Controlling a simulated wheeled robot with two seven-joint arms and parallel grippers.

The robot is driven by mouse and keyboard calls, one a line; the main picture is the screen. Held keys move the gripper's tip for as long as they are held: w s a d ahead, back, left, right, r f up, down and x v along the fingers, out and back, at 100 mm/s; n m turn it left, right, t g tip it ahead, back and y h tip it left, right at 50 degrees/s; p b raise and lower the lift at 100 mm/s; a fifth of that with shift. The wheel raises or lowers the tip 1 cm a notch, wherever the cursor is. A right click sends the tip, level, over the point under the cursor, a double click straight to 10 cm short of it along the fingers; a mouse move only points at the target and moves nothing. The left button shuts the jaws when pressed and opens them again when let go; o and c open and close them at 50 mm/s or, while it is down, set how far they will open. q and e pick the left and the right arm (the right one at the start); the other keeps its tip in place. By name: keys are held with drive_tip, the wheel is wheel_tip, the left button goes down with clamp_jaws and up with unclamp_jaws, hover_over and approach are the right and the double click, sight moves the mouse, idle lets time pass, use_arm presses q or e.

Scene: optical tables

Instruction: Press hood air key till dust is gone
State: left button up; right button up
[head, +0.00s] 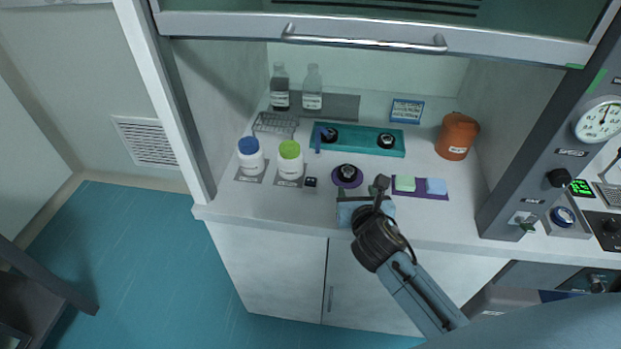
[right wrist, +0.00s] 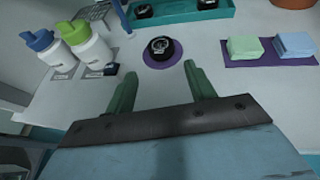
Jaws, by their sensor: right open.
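On the hood's right post are a black knob (head: 558,178), a small switch plate with a pale key (head: 524,222) and a round gauge (head: 603,120). A blue round button (head: 563,216) sits just right of the post. No dust can be made out. My right gripper (head: 361,194) is open and empty over the hood's front edge, well left of these controls. In the right wrist view its fingers (right wrist: 158,84) point toward a black round dish (right wrist: 160,48), apart from it. My left gripper is not in view.
Inside the hood stand white bottles with blue (head: 248,146) and green (head: 290,149) caps, a teal tray (head: 362,141), an orange container (head: 457,136) and a purple mat (head: 420,194) with two blocks. The raised sash (head: 365,42) hangs above. The bench between mat and post is clear.

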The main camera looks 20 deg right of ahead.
clamp_jaws()
idle(1.4)
